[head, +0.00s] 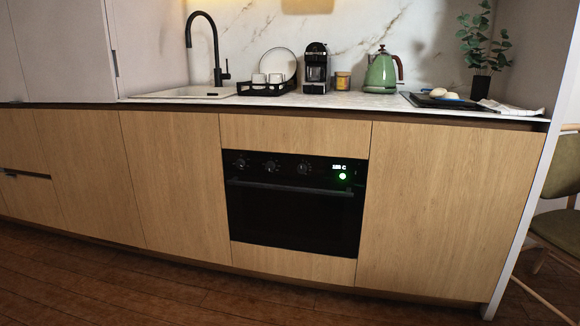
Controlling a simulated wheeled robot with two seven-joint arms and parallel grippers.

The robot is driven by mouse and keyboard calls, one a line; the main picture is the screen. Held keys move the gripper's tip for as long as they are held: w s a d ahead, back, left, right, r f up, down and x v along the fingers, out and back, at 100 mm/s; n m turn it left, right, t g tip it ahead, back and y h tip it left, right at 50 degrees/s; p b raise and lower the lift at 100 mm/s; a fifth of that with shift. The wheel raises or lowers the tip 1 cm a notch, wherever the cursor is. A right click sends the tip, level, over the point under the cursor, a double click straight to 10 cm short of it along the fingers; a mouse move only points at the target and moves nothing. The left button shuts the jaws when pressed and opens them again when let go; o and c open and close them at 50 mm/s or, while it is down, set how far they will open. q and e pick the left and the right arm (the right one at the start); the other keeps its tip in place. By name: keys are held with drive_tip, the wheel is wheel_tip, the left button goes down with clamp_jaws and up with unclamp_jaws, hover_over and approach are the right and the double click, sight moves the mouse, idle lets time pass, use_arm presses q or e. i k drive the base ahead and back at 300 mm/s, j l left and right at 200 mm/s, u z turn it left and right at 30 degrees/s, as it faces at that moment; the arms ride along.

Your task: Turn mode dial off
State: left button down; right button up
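A black built-in oven (292,215) sits in the wooden cabinet front, below the counter. Three dark round dials are on its control panel: a left dial (240,162), a middle dial (271,166) and a right dial (304,168). I cannot tell which one is the mode dial, and their markings are too small to read. A lit display (340,167) and a green light (342,176) glow at the panel's right. The oven door handle (289,187) runs below the dials. Neither of my grippers shows in the head view.
The counter (330,101) above holds a dish rack (265,90), coffee machine (315,70), green kettle (380,74) and potted plant (481,86). A white panel (538,190) and chair (556,225) stand at right. The wooden floor (200,300) before the oven is clear.

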sight(240, 163)
drive_tip(key=i+u, duration=0.1)
drive_tip(key=u, duration=0.4)
drive_tip(key=i+u, duration=0.2)
drive_tip(key=i, duration=0.25)
drive_tip(key=i+l+u, duration=0.25)
drive_tip(key=i, duration=0.2)
drive_tip(key=i+l+u, duration=0.2)
drive_tip(key=i, duration=0.25)
drive_tip(key=i+l, duration=0.1)
drive_tip(key=i, duration=0.3)
